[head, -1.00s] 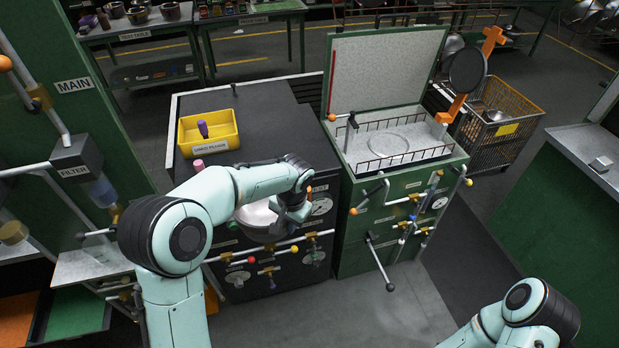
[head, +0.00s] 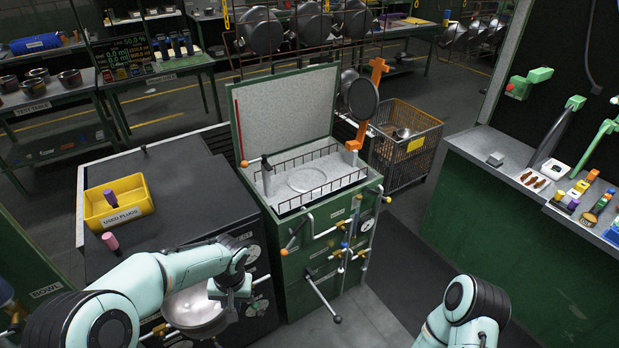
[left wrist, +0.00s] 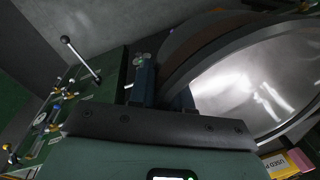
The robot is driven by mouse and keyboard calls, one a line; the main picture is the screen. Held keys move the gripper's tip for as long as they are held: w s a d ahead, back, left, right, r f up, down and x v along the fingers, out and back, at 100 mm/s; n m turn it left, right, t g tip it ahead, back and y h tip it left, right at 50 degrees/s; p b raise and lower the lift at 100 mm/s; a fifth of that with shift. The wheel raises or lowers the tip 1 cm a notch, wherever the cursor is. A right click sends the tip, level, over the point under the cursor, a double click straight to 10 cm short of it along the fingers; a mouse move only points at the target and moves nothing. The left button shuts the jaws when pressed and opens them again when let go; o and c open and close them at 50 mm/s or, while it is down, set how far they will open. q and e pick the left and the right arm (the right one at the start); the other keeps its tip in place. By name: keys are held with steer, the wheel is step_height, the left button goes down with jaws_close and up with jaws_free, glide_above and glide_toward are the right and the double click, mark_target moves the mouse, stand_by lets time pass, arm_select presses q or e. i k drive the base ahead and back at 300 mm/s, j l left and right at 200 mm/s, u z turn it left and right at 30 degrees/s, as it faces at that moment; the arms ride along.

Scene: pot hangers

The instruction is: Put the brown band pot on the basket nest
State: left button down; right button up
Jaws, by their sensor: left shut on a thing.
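The pot (head: 195,312) is a shiny metal bowl shape, low in front of the black cabinet in the head view. In the left wrist view the pot (left wrist: 255,90) fills the right side, with a brownish band along its outer wall. My left gripper (head: 226,294) is shut on the pot's rim; its fingers (left wrist: 163,92) show beside the wall. A pale tray with a round ring (head: 307,180) and a low wire rail tops the green cabinet, right of and beyond the pot; it looks like the basket nest. My right arm shows at bottom right, its gripper out of view.
A raised lid (head: 285,112) stands behind the ringed tray. A black pan on an orange bracket (head: 362,98) is at its back right. Handles and a lever (head: 323,300) stick out from the green cabinet's front. A yellow bin (head: 118,204) sits on the black cabinet.

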mark_target(311, 182)
steer(key=i+l+u, duration=0.1)
steer(key=i+l, duration=0.15)
steer(key=l, duration=0.15)
steer(key=i+l+u, duration=0.1)
steer(key=l, duration=0.3)
steer(key=i+l, duration=0.3)
steer(key=i+l+u, duration=0.15)
steer(key=l, duration=0.35)
steer(key=i+l+u, duration=0.1)
steer(key=l, duration=0.35)
steer(key=i+l+u, duration=0.1)
steer(key=i+l, duration=0.15)
steer(key=l, duration=0.2)
steer(key=i+l, duration=0.15)
steer(key=l, duration=0.3)
steer(key=i+l+u, duration=0.15)
steer(key=l, duration=0.3)
